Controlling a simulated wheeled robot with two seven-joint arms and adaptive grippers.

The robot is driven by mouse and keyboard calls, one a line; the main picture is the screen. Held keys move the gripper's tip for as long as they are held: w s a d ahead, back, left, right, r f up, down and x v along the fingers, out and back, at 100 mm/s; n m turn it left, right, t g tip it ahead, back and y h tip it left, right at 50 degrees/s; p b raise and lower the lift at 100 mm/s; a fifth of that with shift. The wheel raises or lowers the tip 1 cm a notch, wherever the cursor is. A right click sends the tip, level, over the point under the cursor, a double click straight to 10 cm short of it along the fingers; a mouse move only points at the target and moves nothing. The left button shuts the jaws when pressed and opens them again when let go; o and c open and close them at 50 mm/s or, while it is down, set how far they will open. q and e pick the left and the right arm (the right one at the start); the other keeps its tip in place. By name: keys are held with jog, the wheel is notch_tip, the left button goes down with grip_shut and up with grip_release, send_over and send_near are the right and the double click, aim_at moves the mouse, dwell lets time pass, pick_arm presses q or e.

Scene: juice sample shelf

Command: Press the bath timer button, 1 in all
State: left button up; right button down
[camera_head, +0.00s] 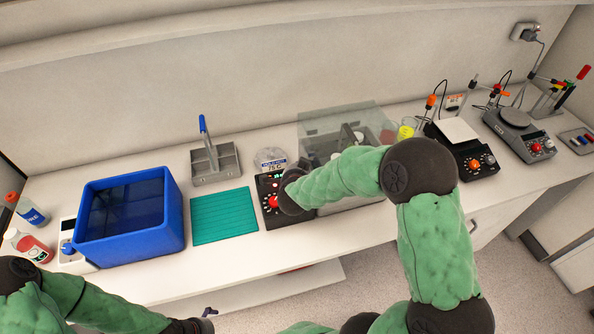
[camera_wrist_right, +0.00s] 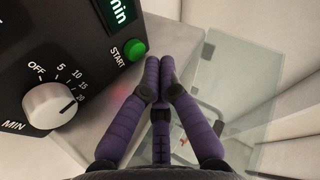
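The timer's green START button (camera_wrist_right: 135,50) shows in the right wrist view, on a black control panel (camera_wrist_right: 85,62) with a white dial (camera_wrist_right: 50,104) and a green-lit display (camera_wrist_right: 118,12). My right gripper (camera_wrist_right: 160,75) has its purple fingers drawn together with nothing between them. Its tips appear just to the right of the button; I cannot tell whether they touch anything. In the head view my right wrist (camera_head: 291,192) covers part of a black control unit (camera_head: 270,222), and the fingertips are hidden. My left gripper (camera_head: 207,313) is low at the front edge, barely visible.
A steel bath with a raised clear lid (camera_head: 342,118) stands beside the black unit. A green mat (camera_head: 224,216), blue tub (camera_head: 130,242) and grey rack (camera_head: 228,164) are to the left. Scales and meters (camera_head: 519,130) stand at the right.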

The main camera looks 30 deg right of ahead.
jog(key=shift+f, duration=0.15)
dwell(0.5)
jog(key=shift+w+f+b, duration=0.15)
jog(key=shift+f+b, duration=0.15)
jog(key=shift+b, duration=0.05)
jog(key=shift+f+b, duration=0.35)
jog(key=shift+f, duration=0.05)
dwell(0.8)
jog(key=shift+r, duration=0.1)
jog(key=shift+r+p, duration=0.75)
jog(key=shift+r, duration=0.1)
jog(key=shift+s+a+r+p, duration=0.1)
jog(key=shift+s+r+p, duration=0.15)
jog(key=shift+r+p, duration=0.5)
jog(key=shift+s+a+r+p, duration=0.1)
jog(key=shift+s+r+p, duration=0.2)
jog(key=shift+r+p, duration=0.45)
jog(key=shift+s+r+p, duration=0.25)
jog(key=shift+r+p, duration=0.4)
jog(key=shift+r, duration=0.2)
